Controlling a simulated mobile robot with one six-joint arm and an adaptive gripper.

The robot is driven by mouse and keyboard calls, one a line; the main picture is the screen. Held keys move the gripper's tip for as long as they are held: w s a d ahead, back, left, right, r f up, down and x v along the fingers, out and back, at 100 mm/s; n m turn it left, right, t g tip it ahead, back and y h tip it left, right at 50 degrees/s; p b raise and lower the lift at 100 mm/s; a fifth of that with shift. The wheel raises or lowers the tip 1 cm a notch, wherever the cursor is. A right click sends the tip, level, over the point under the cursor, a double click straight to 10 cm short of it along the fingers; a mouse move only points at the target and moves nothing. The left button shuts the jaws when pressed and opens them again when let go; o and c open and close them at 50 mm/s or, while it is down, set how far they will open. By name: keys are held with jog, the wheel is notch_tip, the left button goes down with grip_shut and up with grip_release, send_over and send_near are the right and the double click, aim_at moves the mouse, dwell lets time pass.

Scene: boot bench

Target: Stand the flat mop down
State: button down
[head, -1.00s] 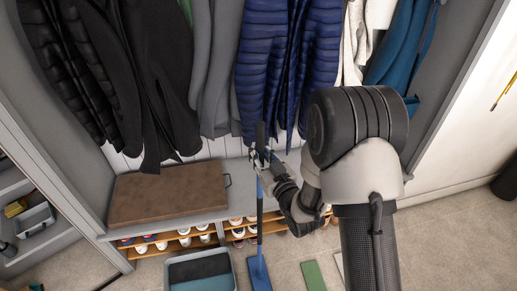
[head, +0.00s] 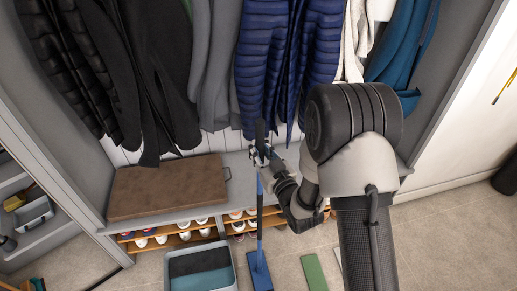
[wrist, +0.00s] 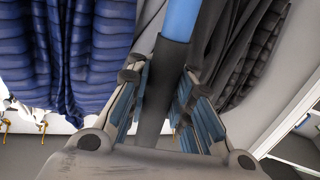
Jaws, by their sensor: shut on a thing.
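The flat mop stands near upright in front of the bench, with a blue and black handle (head: 260,213) and a flat blue head (head: 260,271) at the bottom. My gripper (head: 261,155) is shut on the upper part of the handle. In the wrist view, the dark section of the handle (wrist: 166,75) runs between the fingers of my gripper (wrist: 160,110), with a blue section above it. The mop head is at or near floor level; I cannot tell whether it touches the floor.
A grey bench (head: 205,213) holds a brown cushion (head: 168,186) above shoe shelves (head: 180,235). Coats, including a blue quilted jacket (head: 262,65), hang behind the gripper. A grey-blue bin (head: 233,283) stands left of the mop head, a green flat thing (head: 314,272) right.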

dwell(0.4)
jog(key=c, duration=1.4)
grip_release()
jog(key=shift+f, duration=0.1)
jog(key=shift+o, duration=0.3)
jog(key=shift+f, duration=0.1)
jog(key=v, duration=0.7)
jog(key=shift+s+d, duration=0.15)
jog(key=shift+s, duration=0.05)
